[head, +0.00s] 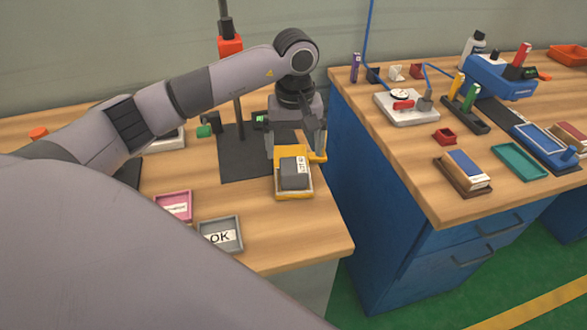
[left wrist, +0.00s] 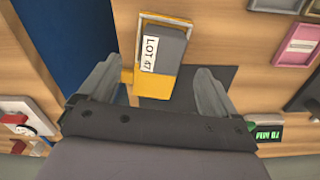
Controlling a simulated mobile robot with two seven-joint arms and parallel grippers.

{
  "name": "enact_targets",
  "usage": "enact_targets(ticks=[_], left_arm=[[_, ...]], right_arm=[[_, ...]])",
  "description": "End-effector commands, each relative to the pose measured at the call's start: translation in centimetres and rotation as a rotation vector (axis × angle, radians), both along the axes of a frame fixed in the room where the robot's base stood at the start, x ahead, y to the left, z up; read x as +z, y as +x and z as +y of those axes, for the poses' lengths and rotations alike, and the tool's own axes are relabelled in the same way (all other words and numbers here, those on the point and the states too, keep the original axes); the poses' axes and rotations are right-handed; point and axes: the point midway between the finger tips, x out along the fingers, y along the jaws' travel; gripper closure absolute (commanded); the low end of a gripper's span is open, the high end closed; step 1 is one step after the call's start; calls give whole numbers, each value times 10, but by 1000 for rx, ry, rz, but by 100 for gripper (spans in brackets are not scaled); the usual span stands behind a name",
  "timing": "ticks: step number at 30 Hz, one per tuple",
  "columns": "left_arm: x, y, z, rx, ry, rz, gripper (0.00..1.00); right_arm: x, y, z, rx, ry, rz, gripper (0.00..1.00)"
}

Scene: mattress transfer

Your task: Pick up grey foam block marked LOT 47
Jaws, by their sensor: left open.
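The grey foam block (head: 294,173) sits on a yellow stand (head: 295,195) near the right end of the left bench in the head view. Its white label faces right. In the left wrist view the block (left wrist: 171,48) shows the label "LOT 47", turned sideways. My left gripper (head: 296,152) is open and empty, its fingers pointing down just behind the block. In the left wrist view the two fingers of the left gripper (left wrist: 152,88) are spread wide, with the block ahead of the gap between them. My right gripper is in neither view.
A grey "OK" tray (head: 220,236) and a pink tray (head: 174,206) lie to the left of the stand. A dark mat (head: 240,150) with a post lies behind. The right bench (head: 425,190) carries several tools, trays and blocks. A gap separates the benches.

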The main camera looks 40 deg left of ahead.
Motion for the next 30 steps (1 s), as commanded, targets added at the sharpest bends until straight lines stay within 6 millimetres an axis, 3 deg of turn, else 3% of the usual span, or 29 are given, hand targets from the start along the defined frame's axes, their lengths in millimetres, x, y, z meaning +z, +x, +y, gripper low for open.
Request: enact_targets(ticks=[15,23,24,29,30], left_arm=[[-60,-2,2,0,-4,3,8],[-64,-2,2,0,-5,1,8],[-64,-2,2,0,-5,1,12],[-64,-2,2,0,-5,1,63],[-64,-2,2,0,-5,1,64]], right_arm=[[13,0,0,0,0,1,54],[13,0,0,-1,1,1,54],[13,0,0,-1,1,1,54],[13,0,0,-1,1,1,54],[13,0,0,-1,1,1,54]])
